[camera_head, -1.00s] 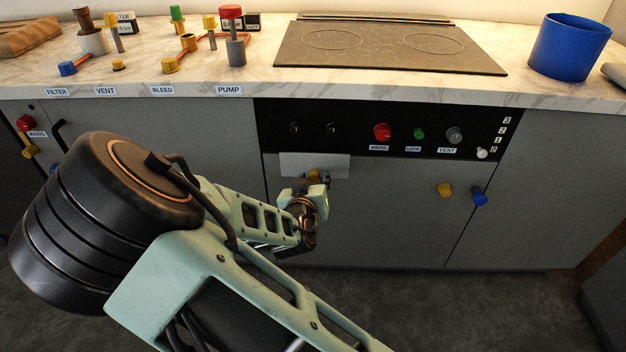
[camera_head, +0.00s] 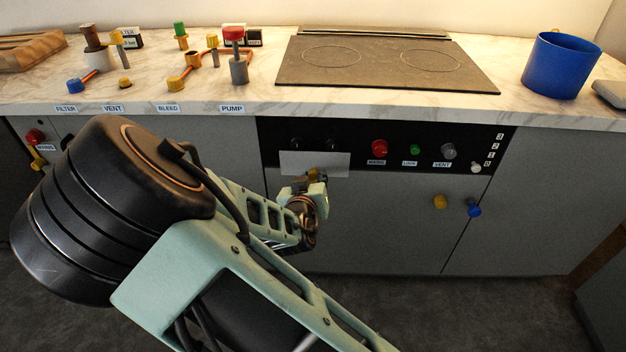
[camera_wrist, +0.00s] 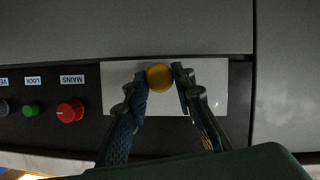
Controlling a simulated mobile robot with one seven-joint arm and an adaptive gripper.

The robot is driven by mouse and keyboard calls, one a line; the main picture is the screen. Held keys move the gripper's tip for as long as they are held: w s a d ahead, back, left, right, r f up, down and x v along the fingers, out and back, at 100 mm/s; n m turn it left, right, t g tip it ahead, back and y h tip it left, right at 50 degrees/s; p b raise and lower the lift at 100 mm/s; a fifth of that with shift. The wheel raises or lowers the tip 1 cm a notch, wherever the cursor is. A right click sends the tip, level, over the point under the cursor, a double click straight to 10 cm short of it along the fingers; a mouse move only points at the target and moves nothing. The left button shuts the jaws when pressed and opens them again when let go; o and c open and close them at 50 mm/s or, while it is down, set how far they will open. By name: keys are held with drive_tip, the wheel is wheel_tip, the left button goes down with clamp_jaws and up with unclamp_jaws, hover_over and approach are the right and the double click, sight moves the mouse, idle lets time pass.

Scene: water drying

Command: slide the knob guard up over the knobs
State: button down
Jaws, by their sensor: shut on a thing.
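The knob guard (camera_head: 290,164) is a pale flat plate on the stove front, over the lower part of the black control panel. Its top edge lies just below two dark knobs (camera_head: 296,143) (camera_head: 333,143), which still show in the head view. The guard also shows in the wrist view (camera_wrist: 214,80), with a round yellow grip (camera_wrist: 160,77) on it. My gripper (camera_wrist: 160,76) is shut on this yellow grip, one finger on each side. In the head view my gripper (camera_head: 316,178) is in front of the guard's lower edge and partly hides it.
Right of the guard, the panel carries a red MAINS knob (camera_head: 379,148), a green LOCK button (camera_head: 415,150) and a grey VENT knob (camera_head: 448,151). Yellow (camera_head: 440,201) and blue (camera_head: 474,208) knobs stick out below. The countertop edge (camera_head: 380,114) overhangs above.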

sight(315, 159)
drive_tip(key=shift+r+p, duration=1.55)
drive_tip(key=shift+r, duration=0.7)
drive_tip(key=shift+w, duration=0.1)
drive_tip(key=c, duration=1.6)
unclamp_jaws()
drive_tip(key=shift+r, duration=0.1)
drive_tip(key=shift+s, duration=0.2)
drive_tip(key=shift+s+a, duration=0.15)
drive_tip(key=shift+s, duration=0.15)
drive_tip(key=v, duration=1.1)
drive_tip(key=shift+r, duration=0.1)
